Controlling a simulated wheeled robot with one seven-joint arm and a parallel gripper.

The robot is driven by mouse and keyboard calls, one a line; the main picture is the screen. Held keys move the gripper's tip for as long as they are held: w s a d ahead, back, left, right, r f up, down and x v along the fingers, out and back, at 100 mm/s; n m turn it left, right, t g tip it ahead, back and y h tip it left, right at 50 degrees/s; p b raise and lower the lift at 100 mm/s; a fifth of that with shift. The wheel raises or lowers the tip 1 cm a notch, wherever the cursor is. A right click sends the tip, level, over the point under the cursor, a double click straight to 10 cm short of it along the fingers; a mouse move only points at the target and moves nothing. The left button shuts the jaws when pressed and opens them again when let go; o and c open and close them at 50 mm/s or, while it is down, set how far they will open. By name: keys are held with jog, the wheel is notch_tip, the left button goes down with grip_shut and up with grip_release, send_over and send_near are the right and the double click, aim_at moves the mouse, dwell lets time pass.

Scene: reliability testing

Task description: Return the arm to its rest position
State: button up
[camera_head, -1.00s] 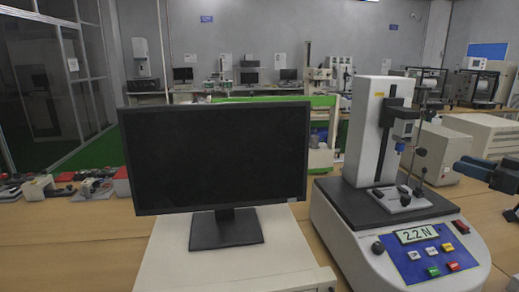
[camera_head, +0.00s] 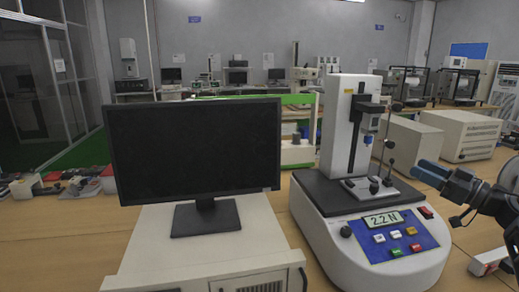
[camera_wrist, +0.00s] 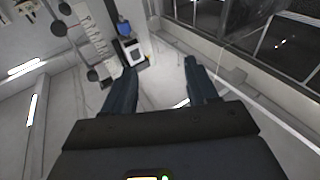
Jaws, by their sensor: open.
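My gripper (camera_head: 431,172) is at the right edge in the head view, to the right of the test machine and apart from it. Part of my dark arm shows behind it, cut off by the picture edge. In the wrist view my gripper (camera_wrist: 160,80) has its two dark fingers spread with nothing between them. The wrist camera faces a pale wall or ceiling area with dark window panes at the upper right.
A force test machine (camera_head: 330,225) reading 2.2 N stands in the middle right. A black monitor (camera_head: 195,150) stands on a white cabinet (camera_head: 150,240) to its left. Beige instrument boxes (camera_head: 465,132) sit behind my gripper. Wooden tabletop (camera_head: 50,240) at the left front is clear.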

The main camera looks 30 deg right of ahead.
jog(key=s+a+f+m+t+h, duration=0.1)
jog(key=a+f+m+t+h, duration=0.2)
jog(key=a, duration=1.1)
jog(key=s+a+f+t, duration=0.15)
jog(key=a+f, duration=0.35)
jog(key=a, duration=0.8)
jog(key=s+a+f+m+h, duration=0.4)
jog(key=s+a+h, duration=0.1)
jog(key=s+a, duration=0.5)
jog(key=s+a+n+g+y, duration=0.1)
jog(key=s+a+n+g, duration=0.1)
jog(key=s, duration=1)
jog(key=s+a+n+g+y, duration=0.1)
jog(key=s+a+g, duration=0.4)
jog(key=s, duration=0.7)
jog(key=shift+s+a+f+n+g+y, duration=0.2)
jog(key=shift+a+f+n+g+y, duration=0.15)
jog(key=shift+g, duration=0.6)
